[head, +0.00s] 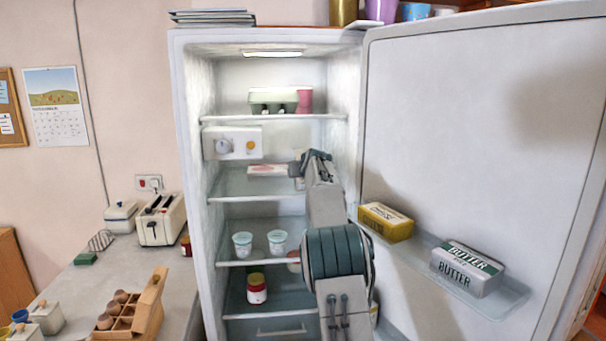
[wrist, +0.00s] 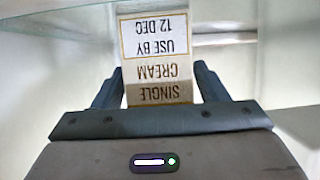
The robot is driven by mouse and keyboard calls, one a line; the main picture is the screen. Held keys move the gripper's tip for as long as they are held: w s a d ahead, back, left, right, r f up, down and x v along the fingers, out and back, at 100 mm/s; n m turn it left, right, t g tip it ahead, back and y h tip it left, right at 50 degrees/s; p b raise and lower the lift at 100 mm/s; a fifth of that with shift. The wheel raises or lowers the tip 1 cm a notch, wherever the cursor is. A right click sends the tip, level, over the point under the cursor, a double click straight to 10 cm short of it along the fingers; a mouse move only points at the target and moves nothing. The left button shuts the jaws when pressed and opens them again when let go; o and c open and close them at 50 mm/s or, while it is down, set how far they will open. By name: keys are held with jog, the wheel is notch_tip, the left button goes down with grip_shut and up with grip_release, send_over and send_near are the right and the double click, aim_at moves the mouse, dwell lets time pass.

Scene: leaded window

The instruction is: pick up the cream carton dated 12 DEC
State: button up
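The cream carton (wrist: 155,65) fills the upper middle of the wrist view. Its label reads upside down: SINGLE CREAM, USE BY 12 DEC. My gripper (wrist: 157,68) has one finger on each side of it. The fingers are spread, with a thin gap at the carton's right side; contact on the left is hard to judge. In the head view my gripper (head: 301,166) reaches into the fridge at the middle shelf, and a small pale part of the carton (head: 299,184) shows by it. My arm hides the rest.
A flat pink-and-white pack (head: 267,169) lies left of my gripper. The glass shelf (head: 250,186) runs beneath. Pots (head: 243,244) and a red jar (head: 257,289) stand lower. The open door (head: 480,120) on the right holds butter packs (head: 467,268).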

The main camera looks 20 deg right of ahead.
jog(key=c, duration=0.9)
jog(key=shift+r, duration=0.2)
